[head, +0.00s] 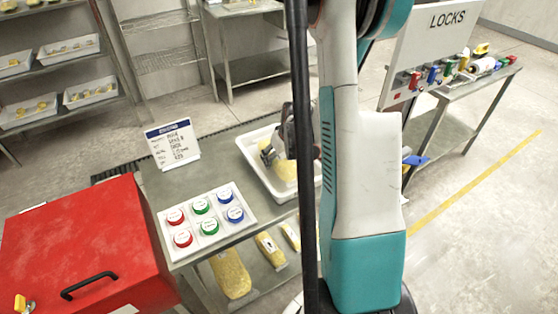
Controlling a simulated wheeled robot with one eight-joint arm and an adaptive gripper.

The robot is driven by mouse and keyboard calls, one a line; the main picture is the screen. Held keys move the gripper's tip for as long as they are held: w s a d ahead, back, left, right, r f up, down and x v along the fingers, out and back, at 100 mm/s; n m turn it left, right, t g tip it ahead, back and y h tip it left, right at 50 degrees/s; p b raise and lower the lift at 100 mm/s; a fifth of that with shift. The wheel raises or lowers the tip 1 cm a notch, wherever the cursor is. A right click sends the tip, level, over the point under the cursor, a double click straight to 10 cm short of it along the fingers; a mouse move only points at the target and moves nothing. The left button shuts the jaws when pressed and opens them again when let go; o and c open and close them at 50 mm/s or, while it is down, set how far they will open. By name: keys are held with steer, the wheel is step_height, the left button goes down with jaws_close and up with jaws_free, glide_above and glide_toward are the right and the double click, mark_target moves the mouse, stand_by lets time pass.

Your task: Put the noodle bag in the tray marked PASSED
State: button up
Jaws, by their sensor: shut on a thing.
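My gripper (270,155) is partly hidden behind my own arm. It is shut on a yellow noodle bag (285,171), of which only part shows. The bag is in or just above a white tray (249,154) on the metal table; I cannot tell whether it touches the tray floor. My arm covers the tray's right side. No PASSED marking can be read on the visible part of the tray.
A white panel of red, green and blue caps (205,222) and a sign (172,144) are left of the tray. A red box (90,245) stands at lower left. Yellow bags (230,274) lie on the shelf below. A LOCKS board (432,50) stands at right.

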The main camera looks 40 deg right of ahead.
steer(key=shift+f, duration=0.5)
steer(key=shift+f, duration=0.1)
steer(key=o, duration=1.5)
steer(key=p+v, duration=0.3)
steer(key=v, duration=0.9)
steer(key=shift+s, duration=0.1)
steer(key=shift+a, duration=0.1)
